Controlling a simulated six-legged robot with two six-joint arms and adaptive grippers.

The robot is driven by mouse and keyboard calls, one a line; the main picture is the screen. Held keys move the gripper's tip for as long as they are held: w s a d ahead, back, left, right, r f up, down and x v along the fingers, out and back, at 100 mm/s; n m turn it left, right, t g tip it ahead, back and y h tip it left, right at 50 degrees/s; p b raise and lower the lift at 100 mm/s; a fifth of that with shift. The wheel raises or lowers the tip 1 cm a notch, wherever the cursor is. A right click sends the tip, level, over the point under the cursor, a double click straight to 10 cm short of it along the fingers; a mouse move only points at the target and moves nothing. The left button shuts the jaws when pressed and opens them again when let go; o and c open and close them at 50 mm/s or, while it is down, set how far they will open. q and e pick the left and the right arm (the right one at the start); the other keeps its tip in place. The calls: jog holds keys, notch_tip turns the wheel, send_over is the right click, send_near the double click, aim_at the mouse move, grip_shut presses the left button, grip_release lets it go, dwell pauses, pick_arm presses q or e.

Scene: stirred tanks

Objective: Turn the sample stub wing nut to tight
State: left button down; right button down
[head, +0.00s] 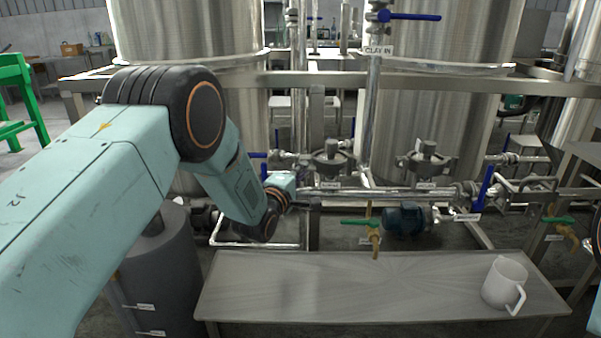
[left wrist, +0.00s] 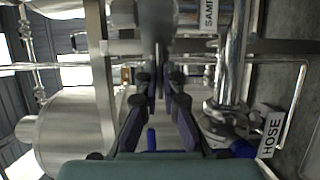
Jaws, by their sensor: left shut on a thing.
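My left gripper (head: 308,203) reaches in from the left to the pipework between the two big tanks, seen small and dark at the end of the teal arm. In the left wrist view its two fingers (left wrist: 160,80) come close together around a narrow grey part (left wrist: 158,45), taken to be the sample stub wing nut. The fingers cover much of it, and its wings and turn angle cannot be made out. A label starting "SAMP" (left wrist: 210,14) is beside it. In the head view the nut is hidden by the gripper. My right gripper is not in view.
A steel bench (head: 370,280) in front carries a white jug (head: 505,282) at its right end. Pipes (head: 390,193), a blue pump motor (head: 405,220) and a green-handled tap (head: 374,236) lie right of the gripper. A "HOSE" label (left wrist: 271,134) shows in the wrist view.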

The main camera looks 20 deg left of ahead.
pick_arm(q)
jog(key=m+g+y+p, duration=0.1)
jog(key=m+p, duration=0.2)
jog(key=m, duration=0.1)
jog(key=m+g+y+p, duration=0.2)
jog(key=m+p, duration=0.2)
jog(key=d+r+m+g+y+p, duration=0.1)
jog(key=m+y+p, duration=0.1)
jog(key=m, duration=0.3)
jog(key=shift+w+g+p, duration=0.15)
jog(key=shift+g+p, duration=0.25)
jog(key=shift+p, duration=0.25)
jog(key=shift+y, duration=0.3)
dwell(0.3)
jog(key=c, duration=1.5)
grip_release()
jog(key=shift+a, duration=0.1)
